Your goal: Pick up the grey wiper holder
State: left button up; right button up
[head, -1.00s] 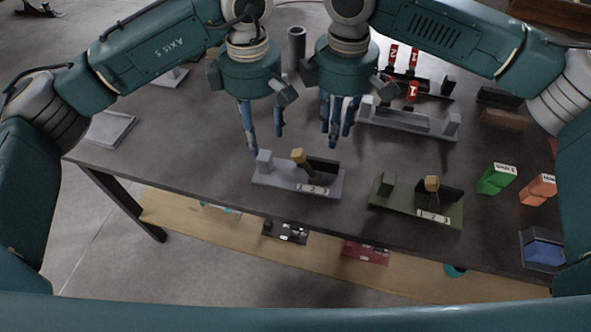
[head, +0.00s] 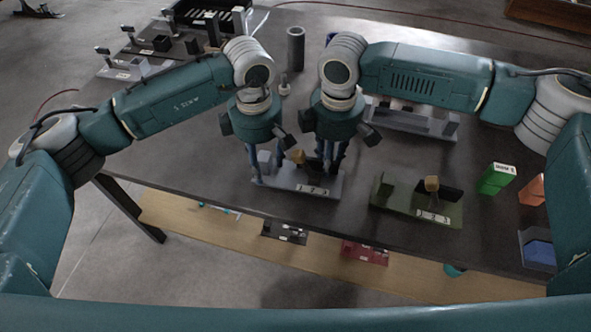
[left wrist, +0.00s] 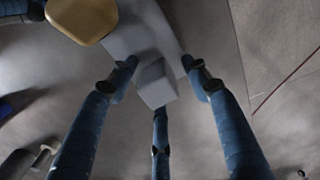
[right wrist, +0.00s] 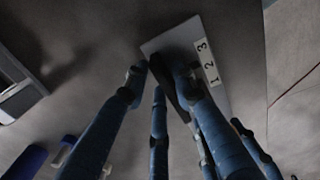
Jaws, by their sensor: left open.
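The grey wiper holder (head: 328,183) lies near the table's front edge, with a grey block at its left end, a yellow-topped piece, a black panel and a "1 2 3" label. My left gripper (head: 258,178) is open over its left end; in the left wrist view the fingers (left wrist: 159,75) spread around the grey block (left wrist: 156,82). My right gripper (head: 328,170) is at the black panel; in the right wrist view its fingers (right wrist: 160,80) are around the panel, and whether they press on it is unclear. The holder (right wrist: 178,38) rests on the table.
A similar green holder (head: 395,205) stands close to the right. Green (head: 497,178) and orange (head: 533,188) blocks and a blue bin (head: 538,252) are further right. Another grey holder (head: 412,122) is behind my right gripper, and a dark cylinder (head: 295,48) stands at the back.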

aim_at(260, 155)
pick_arm(q)
jog(key=c, duration=0.7)
pick_arm(e)
grip_shut()
pick_arm(q)
jog(key=shift+a, duration=0.1)
grip_shut()
jog(key=shift+r, duration=0.1)
pick_arm(e)
jog(key=shift+w+d+r, duration=0.1)
